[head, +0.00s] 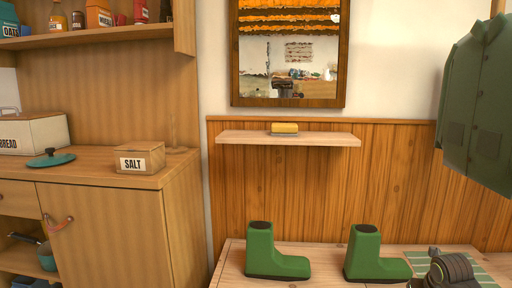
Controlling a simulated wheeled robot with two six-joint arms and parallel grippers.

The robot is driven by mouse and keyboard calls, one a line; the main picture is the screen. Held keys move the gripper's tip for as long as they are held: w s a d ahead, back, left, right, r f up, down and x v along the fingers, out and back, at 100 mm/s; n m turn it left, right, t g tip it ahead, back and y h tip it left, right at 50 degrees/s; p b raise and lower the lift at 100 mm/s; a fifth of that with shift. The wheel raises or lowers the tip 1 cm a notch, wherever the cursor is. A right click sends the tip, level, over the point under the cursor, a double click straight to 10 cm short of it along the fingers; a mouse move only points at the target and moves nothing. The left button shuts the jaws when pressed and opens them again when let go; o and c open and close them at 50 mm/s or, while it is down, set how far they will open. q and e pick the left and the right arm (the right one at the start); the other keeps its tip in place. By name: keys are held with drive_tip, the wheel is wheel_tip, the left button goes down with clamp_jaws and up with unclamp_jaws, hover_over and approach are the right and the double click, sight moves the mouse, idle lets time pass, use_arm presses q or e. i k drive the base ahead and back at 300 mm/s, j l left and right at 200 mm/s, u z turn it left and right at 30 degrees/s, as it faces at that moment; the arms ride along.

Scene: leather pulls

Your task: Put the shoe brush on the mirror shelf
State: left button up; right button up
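The shoe brush (284,128), a small yellow-topped block with a thin paler lower edge, rests on the mirror shelf. The mirror shelf (240,138) is a narrow pale wooden board on the wall, below a wood-framed mirror (291,98). The brush sits near the middle of the shelf, and nothing touches it. Neither of my grippers can be made out.
Two green boots (270,262) stand on a pale wooden bench (232,262) below the shelf, with a green striped mat (420,262) at right. A green coat (478,110) hangs at right. A wooden cabinet (120,225) at left bears a salt box (140,157), teal lid (50,159) and bread box (35,132).

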sight(332, 136)
drive_tip(key=i+l+u, duration=0.25)
drive_tip(key=u, duration=0.2)
drive_tip(key=i+l+u, duration=0.15)
drive_tip(key=l+u, duration=0.25)
